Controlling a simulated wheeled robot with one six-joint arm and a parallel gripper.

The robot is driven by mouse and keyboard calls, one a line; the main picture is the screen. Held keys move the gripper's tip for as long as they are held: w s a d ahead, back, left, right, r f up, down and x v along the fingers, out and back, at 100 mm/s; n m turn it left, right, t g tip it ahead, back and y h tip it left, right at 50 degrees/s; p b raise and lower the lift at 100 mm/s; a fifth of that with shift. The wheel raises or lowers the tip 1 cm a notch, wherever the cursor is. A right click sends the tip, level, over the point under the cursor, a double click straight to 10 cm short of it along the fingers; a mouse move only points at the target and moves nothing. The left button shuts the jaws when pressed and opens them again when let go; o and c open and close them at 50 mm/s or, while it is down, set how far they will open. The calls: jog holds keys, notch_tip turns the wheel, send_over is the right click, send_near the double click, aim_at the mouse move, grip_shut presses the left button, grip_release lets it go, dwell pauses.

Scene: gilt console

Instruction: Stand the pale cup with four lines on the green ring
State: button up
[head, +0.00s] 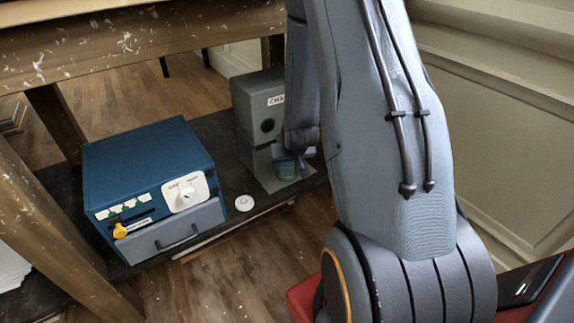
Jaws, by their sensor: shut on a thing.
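My gripper (292,158) shows small and dark at the front of a grey box-shaped machine, low on the shelf. It is shut on a small cup-like thing (287,170) that looks grey-green at this size. Its lines cannot be made out, and my fingers and arm hide part of it. It is at the machine's low front part, and I cannot tell whether it touches a surface there. A green ring cannot be clearly told apart there.
The grey machine (257,105) has a label starting "CHA" and a dark round spot. A blue box (140,160) with a white dial, yellow knob and grey drawer stands to its left. A small white round thing (244,203) lies between them. A worn wooden table (110,45) overhangs the dark shelf.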

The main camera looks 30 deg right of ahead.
jog(key=shift+f, duration=0.1)
jog(key=o, duration=1.1)
jog(key=p+v, duration=0.4)
jog(key=v, duration=0.8)
jog(key=shift+p, duration=0.3)
jog(key=shift+r, duration=0.2)
